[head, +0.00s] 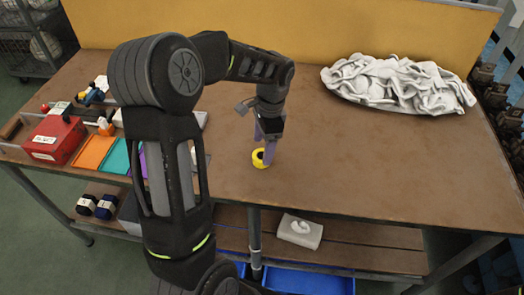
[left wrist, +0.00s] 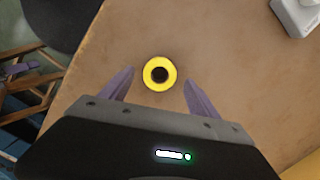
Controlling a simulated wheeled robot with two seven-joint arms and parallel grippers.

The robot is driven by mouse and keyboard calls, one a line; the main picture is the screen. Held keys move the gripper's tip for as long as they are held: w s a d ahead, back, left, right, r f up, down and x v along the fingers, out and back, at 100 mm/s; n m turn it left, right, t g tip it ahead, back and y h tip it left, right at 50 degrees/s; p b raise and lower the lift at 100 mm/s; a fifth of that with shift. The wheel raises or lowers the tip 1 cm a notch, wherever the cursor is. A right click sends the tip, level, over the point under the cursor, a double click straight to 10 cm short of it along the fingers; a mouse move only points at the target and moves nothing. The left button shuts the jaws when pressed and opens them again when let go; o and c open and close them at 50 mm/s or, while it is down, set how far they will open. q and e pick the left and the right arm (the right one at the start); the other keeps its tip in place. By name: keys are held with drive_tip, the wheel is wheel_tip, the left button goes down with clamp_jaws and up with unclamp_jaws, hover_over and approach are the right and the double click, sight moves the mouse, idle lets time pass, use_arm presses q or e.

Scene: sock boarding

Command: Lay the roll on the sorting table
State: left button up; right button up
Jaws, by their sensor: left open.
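The yellow roll (head: 259,158), a ring with a dark centre, is at the brown sorting table (head: 330,160), near its front edge. My left gripper (head: 267,148) points down right at the roll, which its fingers partly hide in the head view. In the left wrist view the roll (left wrist: 159,73) lies flat against the tabletop (left wrist: 220,50), between and slightly beyond the open fingertips (left wrist: 158,82). Gaps show between the roll and both purple fingers, so neither touches it. My right gripper is in neither view.
A heap of white cloth (head: 398,84) lies at the back right of the table. A red box (head: 54,140), an orange tray (head: 94,152) and a teal tray (head: 117,157) stand at the left. A tissue box (head: 299,231) sits on the lower shelf. The table's middle is clear.

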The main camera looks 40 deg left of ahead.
use_arm(q)
wheel_tip(320, 180, up, 9)
drive_tip(key=shift+w+d, duration=0.35)
drive_tip(key=shift+w, duration=0.1)
drive_tip(key=shift+r, duration=0.15)
